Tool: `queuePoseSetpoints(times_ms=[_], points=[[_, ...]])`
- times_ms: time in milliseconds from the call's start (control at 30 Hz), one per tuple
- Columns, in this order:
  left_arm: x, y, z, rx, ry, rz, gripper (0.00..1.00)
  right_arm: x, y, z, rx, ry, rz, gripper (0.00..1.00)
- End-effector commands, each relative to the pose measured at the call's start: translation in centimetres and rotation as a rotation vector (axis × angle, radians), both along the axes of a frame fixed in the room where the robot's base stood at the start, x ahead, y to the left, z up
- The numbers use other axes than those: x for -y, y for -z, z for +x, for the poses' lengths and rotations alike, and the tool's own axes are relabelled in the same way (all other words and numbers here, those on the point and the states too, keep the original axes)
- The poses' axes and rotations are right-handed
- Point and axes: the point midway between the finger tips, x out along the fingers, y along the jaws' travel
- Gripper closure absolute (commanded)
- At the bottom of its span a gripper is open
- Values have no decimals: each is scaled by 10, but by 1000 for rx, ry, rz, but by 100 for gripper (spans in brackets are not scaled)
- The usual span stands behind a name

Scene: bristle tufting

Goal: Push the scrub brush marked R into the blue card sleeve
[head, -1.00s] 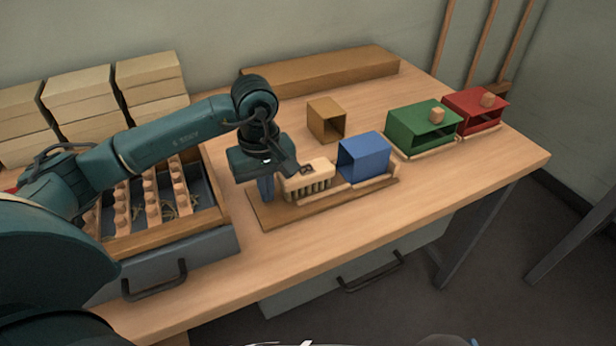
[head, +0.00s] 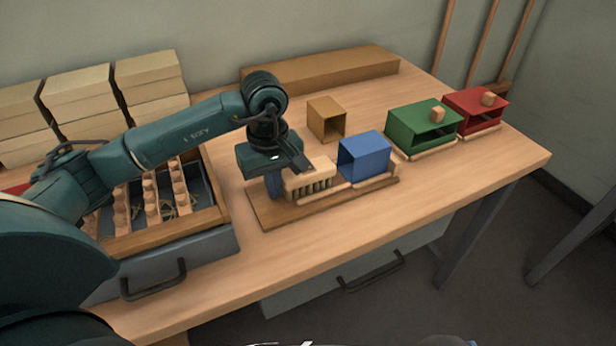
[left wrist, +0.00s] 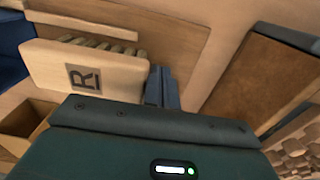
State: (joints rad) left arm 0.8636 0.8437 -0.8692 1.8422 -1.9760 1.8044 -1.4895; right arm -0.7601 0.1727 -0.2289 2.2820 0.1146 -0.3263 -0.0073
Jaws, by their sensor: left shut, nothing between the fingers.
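The scrub brush (head: 311,178) is a pale wooden block with bristles along its near side. It lies on a wooden board (head: 275,219). Its R mark shows in the left wrist view on the brush top (left wrist: 84,77). The blue card sleeve (head: 364,157) sits on the same board to the right, its open end facing the brush. In the head view the brush's right end is close to that opening; I cannot tell if it has entered. My left gripper (head: 274,186) is shut and empty, fingers down at the brush's left end; they also show in the left wrist view (left wrist: 161,87). My right gripper is not in view.
A brown sleeve (head: 326,120) stands behind the board. Green (head: 422,128) and red (head: 475,109) sleeves stand to the right. A tray of brush blocks (head: 221,217) is at left. Low rails edge the board. The table front is clear.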

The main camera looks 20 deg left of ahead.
Motion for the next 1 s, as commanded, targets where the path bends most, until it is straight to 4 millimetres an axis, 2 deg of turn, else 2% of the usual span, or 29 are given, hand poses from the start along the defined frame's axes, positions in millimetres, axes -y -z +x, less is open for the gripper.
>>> queuePoseSetpoints(times_ms=[1000], points=[[27,0,31,1,1,-1,100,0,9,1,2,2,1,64]])
